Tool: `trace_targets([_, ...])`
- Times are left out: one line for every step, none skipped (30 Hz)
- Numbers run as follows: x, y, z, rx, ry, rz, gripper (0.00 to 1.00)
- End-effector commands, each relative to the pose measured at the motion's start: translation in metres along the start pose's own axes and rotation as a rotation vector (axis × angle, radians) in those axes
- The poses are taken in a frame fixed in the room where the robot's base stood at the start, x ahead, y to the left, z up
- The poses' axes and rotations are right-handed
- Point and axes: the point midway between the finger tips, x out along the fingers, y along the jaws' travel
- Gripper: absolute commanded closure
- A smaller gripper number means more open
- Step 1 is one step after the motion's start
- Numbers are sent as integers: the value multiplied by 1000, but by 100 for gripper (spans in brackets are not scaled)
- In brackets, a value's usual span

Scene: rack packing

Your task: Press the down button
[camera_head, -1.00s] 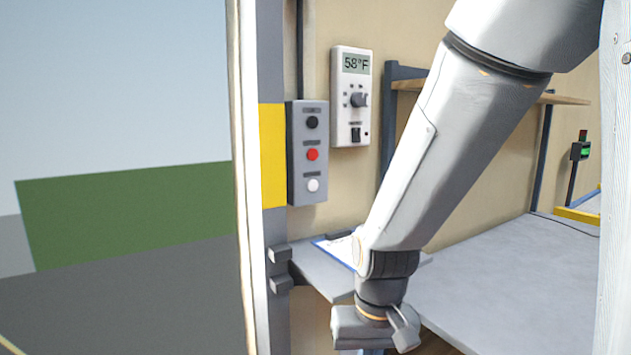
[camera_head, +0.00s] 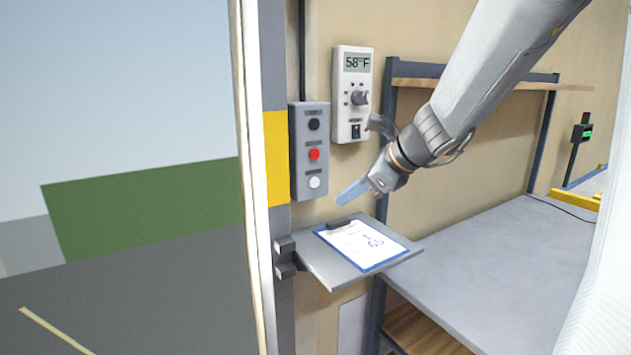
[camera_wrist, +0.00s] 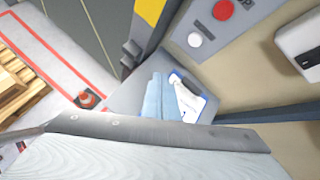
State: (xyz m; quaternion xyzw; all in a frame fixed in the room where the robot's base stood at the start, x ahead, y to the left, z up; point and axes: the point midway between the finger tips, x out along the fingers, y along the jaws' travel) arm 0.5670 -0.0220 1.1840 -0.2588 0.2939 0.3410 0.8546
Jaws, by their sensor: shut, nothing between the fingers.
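The red button (camera_wrist: 223,10) and white button (camera_wrist: 195,39) also show in the wrist view. My gripper (camera_head: 349,193) is shut and empty, its light-blue fingers to the right of the white button and slightly lower, apart from the box. The fingers also show in the wrist view (camera_wrist: 158,98).
A thermostat panel (camera_head: 343,124) reading 58°F is to the right of the box. Below my gripper is a small grey shelf (camera_head: 320,268) with a clipboard (camera_head: 362,245). A grey worktable (camera_head: 490,265) and a shelf frame (camera_head: 389,150) stand to the right.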

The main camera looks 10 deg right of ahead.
Motion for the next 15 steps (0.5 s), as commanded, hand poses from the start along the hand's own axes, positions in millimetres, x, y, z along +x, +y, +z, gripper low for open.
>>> trace_targets([0,0,0,-1,1,1,100])
trace_targets([0,0,0,-1,1,1,100])
trace_targets([0,0,0,-2,1,1,100])
trace_targets([0,0,0,-2,1,1,100])
trace_targets([1,0,0,-3,1,1,100])
trace_targets([1,0,0,-3,1,1,100])
trace_targets([2,0,0,-3,1,2,100])
trace_targets([2,0,1,-3,1,2,100])
trace_targets([4,-1,2,-4,2,2,100])
trace_targets([6,-2,2,-4,2,3,100])
trace_targets([7,-3,3,-4,2,3,100])
trace_targets([10,-5,6,-5,2,4,100])
trace_targets([12,-7,8,-6,1,3,100])
trace_targets([15,-9,10,-6,1,4,100])
trace_targets([19,-11,12,-6,1,4,100])
